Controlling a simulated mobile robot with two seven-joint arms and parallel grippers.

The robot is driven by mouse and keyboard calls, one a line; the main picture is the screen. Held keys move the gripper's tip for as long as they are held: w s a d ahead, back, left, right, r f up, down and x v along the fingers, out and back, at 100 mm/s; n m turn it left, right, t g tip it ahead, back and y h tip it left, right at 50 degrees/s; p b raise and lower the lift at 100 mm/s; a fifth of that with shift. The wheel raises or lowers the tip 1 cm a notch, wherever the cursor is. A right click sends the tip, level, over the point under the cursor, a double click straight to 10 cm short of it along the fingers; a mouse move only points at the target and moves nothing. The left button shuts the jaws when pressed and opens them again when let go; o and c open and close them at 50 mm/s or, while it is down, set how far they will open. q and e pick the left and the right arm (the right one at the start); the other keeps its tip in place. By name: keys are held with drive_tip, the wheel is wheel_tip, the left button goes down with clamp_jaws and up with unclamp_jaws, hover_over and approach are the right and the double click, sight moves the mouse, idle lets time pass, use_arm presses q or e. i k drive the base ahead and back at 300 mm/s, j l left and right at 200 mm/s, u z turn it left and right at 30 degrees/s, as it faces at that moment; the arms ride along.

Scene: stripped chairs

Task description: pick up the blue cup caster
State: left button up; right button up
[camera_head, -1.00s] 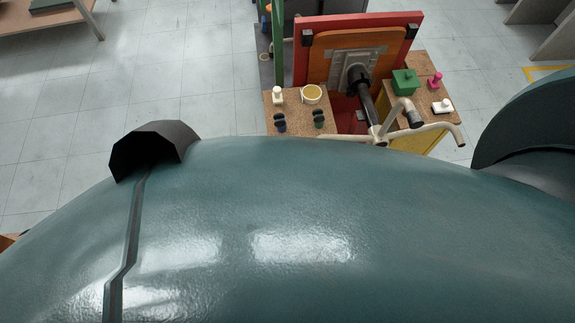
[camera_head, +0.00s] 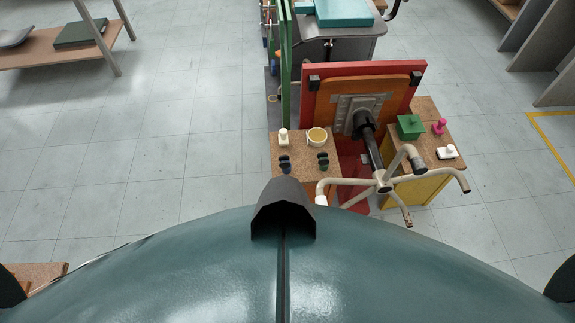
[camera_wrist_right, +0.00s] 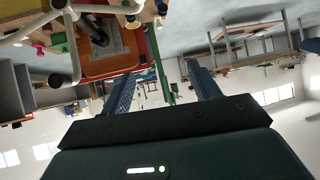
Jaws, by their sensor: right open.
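The blue cup caster (camera_head: 285,164), a small dark caster with a blue base, stands on the left wooden top (camera_head: 302,147) beside the upturned chair. A similar caster with a green base (camera_head: 323,161) stands just to its right. Neither gripper shows in the head view. In the right wrist view my right gripper (camera_wrist_right: 160,70) is open, with nothing between its two fingers. The chair and its surroundings are tilted at the upper left there, and I cannot pick out the blue cup caster in that view.
A white caster (camera_head: 283,138) and a yellow-topped round cup (camera_head: 317,137) share the left top. The chair base (camera_head: 383,183) has legs spreading close to the right. The right top holds a green box (camera_head: 410,127), a pink piece (camera_head: 439,127) and a white piece (camera_head: 447,152).

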sight(285, 164)
drive_tip(key=j+z, duration=0.1)
drive_tip(key=z, duration=0.25)
drive_tip(key=j+z, duration=0.1)
drive_tip(key=z, duration=0.65)
drive_tip(key=i+j+z, duration=0.25)
drive_tip(key=j+z, duration=0.2)
